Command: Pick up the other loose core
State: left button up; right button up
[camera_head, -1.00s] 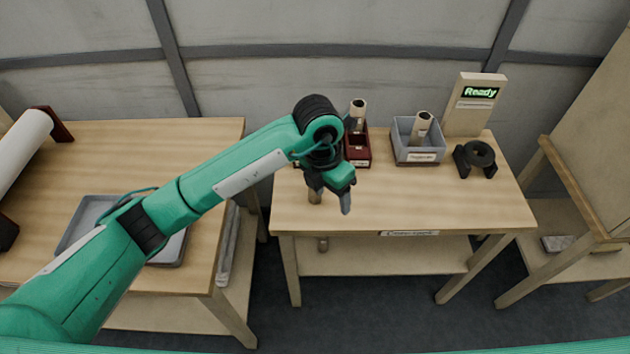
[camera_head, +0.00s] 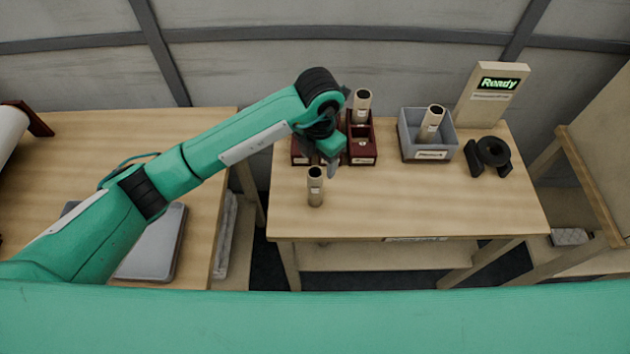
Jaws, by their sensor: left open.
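A loose core (camera_head: 315,188), a short beige tube with a dark open top, stands upright on the right-hand wooden table (camera_head: 430,205), near its left front. My left gripper (camera_head: 332,168) is open and points down, just behind and to the right of this core. No core shows between its fingers. A second core (camera_head: 362,106) stands upright in a dark red holder (camera_head: 362,158). A third core (camera_head: 431,123) leans in a grey labelled bin (camera_head: 412,150). My right gripper is out of view.
A black ring-shaped holder (camera_head: 492,152) and a sign reading "Ready" (camera_head: 497,84) stand at the table's back right. The table's front middle and right are clear. A grey tray (camera_head: 155,250) lies on the left table (camera_head: 80,150), below my left arm.

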aim_at(317, 173)
pick_arm(q)
notch_tip(317, 173, down, 4)
jog(key=shift+w+f+p, duration=0.1)
jog(key=shift+f+p, duration=0.05)
jog(key=shift+p, duration=0.35)
jog(key=shift+w+f, duration=0.1)
jog(key=shift+f, duration=0.2)
jog(key=shift+a+f+p, duration=0.15)
jog(key=shift+f+p, duration=0.25)
jog(key=shift+p, duration=0.15)
jog(key=f+p, duration=0.1)
jog(key=f, duration=0.2)
jog(key=shift+a+f+p, duration=0.15)
jog(key=shift+a+p, duration=0.05)
jog(key=shift+p, duration=0.2)
jog(key=shift+f, duration=0.5)
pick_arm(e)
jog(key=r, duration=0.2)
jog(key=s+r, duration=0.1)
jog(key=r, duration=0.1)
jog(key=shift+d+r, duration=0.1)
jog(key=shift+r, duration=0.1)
pick_arm(q)
jog(key=c, duration=1.1)
